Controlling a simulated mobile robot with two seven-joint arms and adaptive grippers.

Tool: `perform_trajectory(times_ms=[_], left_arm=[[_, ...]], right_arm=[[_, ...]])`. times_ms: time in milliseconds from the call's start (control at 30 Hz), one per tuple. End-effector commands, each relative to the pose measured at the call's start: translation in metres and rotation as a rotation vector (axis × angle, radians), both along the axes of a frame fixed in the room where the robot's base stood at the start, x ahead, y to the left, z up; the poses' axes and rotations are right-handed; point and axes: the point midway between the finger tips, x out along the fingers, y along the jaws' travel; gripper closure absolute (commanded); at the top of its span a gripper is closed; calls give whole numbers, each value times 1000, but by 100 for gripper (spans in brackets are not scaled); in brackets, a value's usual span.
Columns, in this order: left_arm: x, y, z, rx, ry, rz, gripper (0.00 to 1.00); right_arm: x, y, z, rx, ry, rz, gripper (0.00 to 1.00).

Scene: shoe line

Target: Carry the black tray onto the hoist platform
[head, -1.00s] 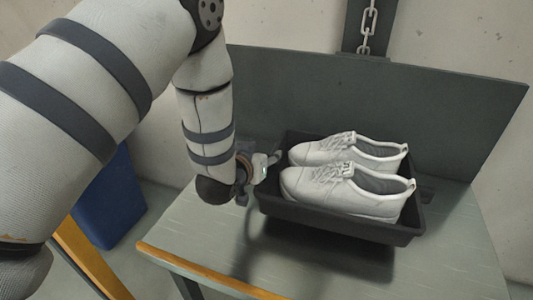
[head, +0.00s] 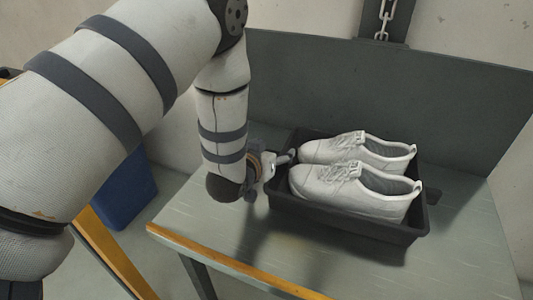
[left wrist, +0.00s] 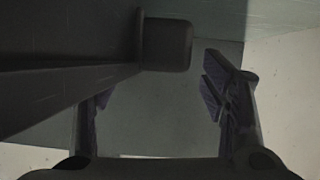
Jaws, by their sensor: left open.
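The black tray (head: 345,221) is over the grey-green hoist platform (head: 215,222), low against its surface; whether its whole underside touches is hard to tell. It carries a pair of white shoes (head: 355,188), side by side. My left gripper (head: 275,164) is at the tray's left end, beside the handle there. In the left wrist view, the fingers of my left gripper (left wrist: 160,98) are spread apart. The tray's handle (left wrist: 167,45) shows as a dark bar near the gap between them, not clamped. My right gripper is not in view.
A tall grey back plate (head: 330,95) stands behind the tray, with a chain (head: 384,20) above it. The platform's front edge is orange (head: 240,266). A blue bin (head: 126,190) stands on the floor at the left. The platform has bare room in front of the tray.

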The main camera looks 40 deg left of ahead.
Motion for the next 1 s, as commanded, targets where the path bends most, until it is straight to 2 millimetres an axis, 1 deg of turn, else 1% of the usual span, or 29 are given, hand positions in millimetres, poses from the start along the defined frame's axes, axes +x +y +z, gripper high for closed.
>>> perform_trajectory(times_ms=[100, 300, 433, 500, 600, 1000], left_arm=[[-22, -5, 14, -1, -1, 0, 34], [-68, -16, 32, -1, 0, 0, 34], [-89, -21, 40, 0, 0, 0, 34], [-95, -22, 42, 0, 0, 0, 34], [-99, -23, 44, 0, -1, 0, 34], [-99, -23, 43, 0, 0, 0, 34]], right_arm=[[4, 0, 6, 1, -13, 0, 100], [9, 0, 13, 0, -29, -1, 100], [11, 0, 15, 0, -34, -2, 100], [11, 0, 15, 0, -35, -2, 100], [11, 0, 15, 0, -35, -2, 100], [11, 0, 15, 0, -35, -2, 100]])
